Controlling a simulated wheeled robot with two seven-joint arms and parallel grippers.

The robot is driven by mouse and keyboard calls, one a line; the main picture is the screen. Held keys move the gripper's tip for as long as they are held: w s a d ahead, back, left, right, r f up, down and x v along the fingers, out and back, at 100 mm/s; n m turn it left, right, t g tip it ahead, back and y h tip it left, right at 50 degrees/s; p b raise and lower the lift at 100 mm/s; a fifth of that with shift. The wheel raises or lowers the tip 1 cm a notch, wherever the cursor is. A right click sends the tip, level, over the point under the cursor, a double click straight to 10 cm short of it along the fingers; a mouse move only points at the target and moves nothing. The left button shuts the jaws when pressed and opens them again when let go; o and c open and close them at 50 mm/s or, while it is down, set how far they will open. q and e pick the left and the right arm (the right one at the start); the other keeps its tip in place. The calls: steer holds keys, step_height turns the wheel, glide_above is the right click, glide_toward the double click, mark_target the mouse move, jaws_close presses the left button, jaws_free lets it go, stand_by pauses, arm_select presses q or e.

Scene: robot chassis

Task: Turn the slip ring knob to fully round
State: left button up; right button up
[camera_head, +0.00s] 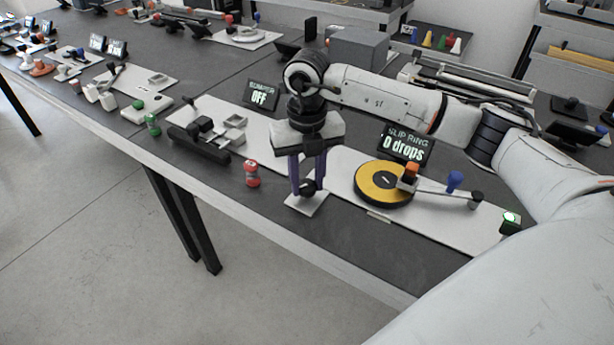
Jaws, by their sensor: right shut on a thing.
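The slip ring station has a yellow disc (372,187) with a dark hub on a white board. An orange-red knob (411,168) stands at the disc's right edge, by a grey arm. Its sign (406,145) reads "SLIP RING 0 drops". My right gripper (308,187) points down, left of the disc, with its purple fingers shut on a round black knob (308,188). The fingers partly hide this knob, and its turn angle cannot be told. A small white plate (308,205) lies under it. My left gripper is not in view.
A blue knob (454,180) and a green-lit black block (510,222) stand right of the disc. A red object (252,173) stands left of my gripper, near a black fixture (200,145). A sign (261,95) reads "OFF". The front table strip is mostly clear.

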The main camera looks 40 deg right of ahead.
steer(key=shift+r+m, duration=0.15)
steer(key=shift+m, duration=0.85)
steer(key=m+p, duration=0.2)
steer(key=m, duration=0.2)
steer(key=m+p, duration=0.1)
steer(key=m, duration=0.3)
steer(key=m+p, duration=0.2)
steer(key=m, duration=0.2)
steer(key=shift+m, duration=0.3)
steer(key=m+p, duration=0.2)
steer(key=m, duration=0.3)
steer(key=shift+p, duration=0.4)
steer(key=m+p, duration=0.1)
steer(key=m, duration=0.7)
steer(key=shift+a+p, duration=0.15)
steer(key=shift+p, duration=0.15)
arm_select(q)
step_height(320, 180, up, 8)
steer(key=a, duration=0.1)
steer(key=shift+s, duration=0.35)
arm_select(e)
steer(key=shift+m, duration=0.8)
steer(key=shift+d, duration=0.2)
